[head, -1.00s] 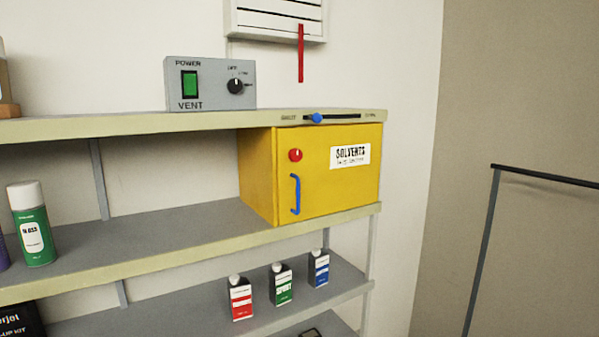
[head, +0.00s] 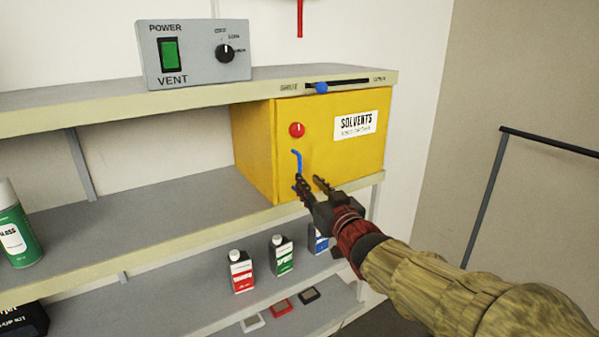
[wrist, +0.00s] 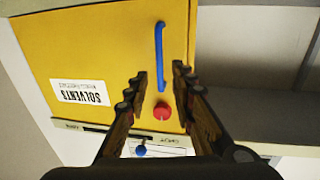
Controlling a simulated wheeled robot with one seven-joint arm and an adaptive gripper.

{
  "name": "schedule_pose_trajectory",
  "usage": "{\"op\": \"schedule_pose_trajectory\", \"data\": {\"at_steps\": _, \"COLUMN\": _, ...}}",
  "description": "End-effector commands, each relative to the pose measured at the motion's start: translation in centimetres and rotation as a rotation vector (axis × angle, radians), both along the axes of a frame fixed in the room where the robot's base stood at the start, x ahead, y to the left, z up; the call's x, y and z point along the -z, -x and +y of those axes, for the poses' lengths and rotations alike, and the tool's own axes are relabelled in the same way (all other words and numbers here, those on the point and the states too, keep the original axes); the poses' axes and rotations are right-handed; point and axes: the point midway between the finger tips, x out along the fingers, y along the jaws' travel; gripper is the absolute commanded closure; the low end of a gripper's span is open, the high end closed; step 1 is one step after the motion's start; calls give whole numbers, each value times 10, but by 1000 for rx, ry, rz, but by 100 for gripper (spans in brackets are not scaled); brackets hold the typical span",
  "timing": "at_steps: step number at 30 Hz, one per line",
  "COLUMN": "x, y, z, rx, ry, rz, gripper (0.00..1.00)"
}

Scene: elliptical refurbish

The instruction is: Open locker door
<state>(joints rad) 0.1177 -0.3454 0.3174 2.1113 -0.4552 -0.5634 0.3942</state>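The locker is a yellow box (head: 312,152) marked "SOLVENTS" on the shelf, and its door is shut. A blue vertical handle (head: 297,161) sits at the left of the door, below a red knob (head: 297,130). My gripper (head: 311,181) is open in front of the lower door, and one finger hides the handle's lower part in the head view. In the wrist view the picture is upside down; the handle (wrist: 160,58) and the red knob (wrist: 162,111) lie between the lines of my open fingers (wrist: 160,85). I cannot tell whether a finger touches the handle.
A shelf board with a blue slider (head: 321,87) lies right above the locker. A grey VENT box (head: 193,53) stands on it. Small bottles (head: 241,272) stand on the shelf below. A dark rail frame (head: 490,190) stands at the right. The shelf left of the locker is mostly clear.

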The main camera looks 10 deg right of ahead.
Motion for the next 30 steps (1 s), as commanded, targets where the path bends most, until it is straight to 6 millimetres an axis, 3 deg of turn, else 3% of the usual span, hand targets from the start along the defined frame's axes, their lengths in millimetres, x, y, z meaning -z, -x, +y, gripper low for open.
{"op": "schedule_pose_trajectory", "data": {"at_steps": 15, "x": 1, "y": -64, "z": 8, "rx": 1, "ry": 1, "rz": 4, "gripper": 75}}
{"op": "schedule_pose_trajectory", "data": {"at_steps": 27, "x": 1, "y": -70, "z": 8, "rx": 2, "ry": 1, "rz": 3, "gripper": 75}}
{"op": "schedule_pose_trajectory", "data": {"at_steps": 30, "x": 1, "y": -70, "z": 8, "rx": 2, "ry": 1, "rz": 3, "gripper": 81}}
